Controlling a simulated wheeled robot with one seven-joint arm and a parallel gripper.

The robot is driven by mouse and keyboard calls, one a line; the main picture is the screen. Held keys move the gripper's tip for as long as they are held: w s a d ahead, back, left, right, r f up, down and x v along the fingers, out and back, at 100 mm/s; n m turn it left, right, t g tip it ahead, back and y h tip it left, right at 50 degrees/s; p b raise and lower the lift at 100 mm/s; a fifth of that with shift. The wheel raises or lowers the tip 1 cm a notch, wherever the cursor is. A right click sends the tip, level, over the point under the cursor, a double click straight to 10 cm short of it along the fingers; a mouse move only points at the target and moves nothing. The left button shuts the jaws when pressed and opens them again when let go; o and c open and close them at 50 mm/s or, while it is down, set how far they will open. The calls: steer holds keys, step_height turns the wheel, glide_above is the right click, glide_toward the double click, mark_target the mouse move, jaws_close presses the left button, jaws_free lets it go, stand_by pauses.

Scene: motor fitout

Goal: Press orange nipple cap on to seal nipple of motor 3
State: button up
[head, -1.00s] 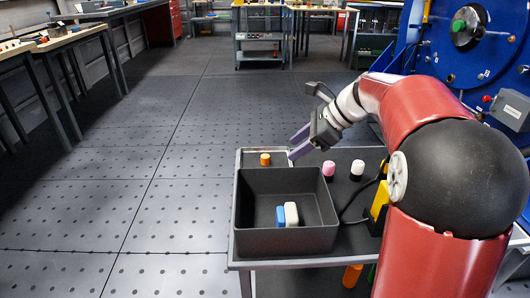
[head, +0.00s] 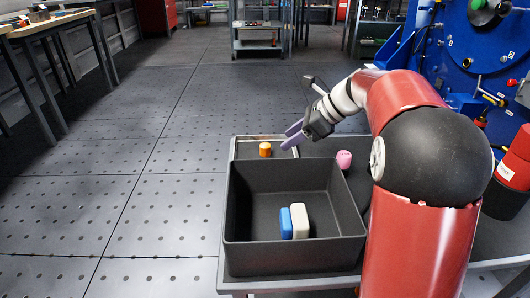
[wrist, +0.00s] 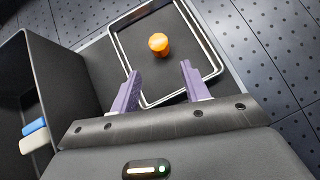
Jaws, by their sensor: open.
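The orange nipple cap (head: 265,149) stands in a shallow metal tray (head: 243,147) behind the dark bin.
A dark open bin (head: 240,190) holds a blue block (head: 286,223) and a white block (head: 300,220). A pink-topped cap (head: 344,159) stands right of my gripper. A blue machine (head: 470,70) is at the right, with a red and black canister (head: 512,170).

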mark_target(265, 149)
steer(key=x, duration=0.4)
steer(key=r+b+x, duration=0.1)
steer(key=x, duration=0.2)
steer(key=shift+w+a, duration=0.25)
steer(key=shift+a, duration=0.2)
steer(key=shift+c, duration=0.5)
steer(key=c, duration=0.8)
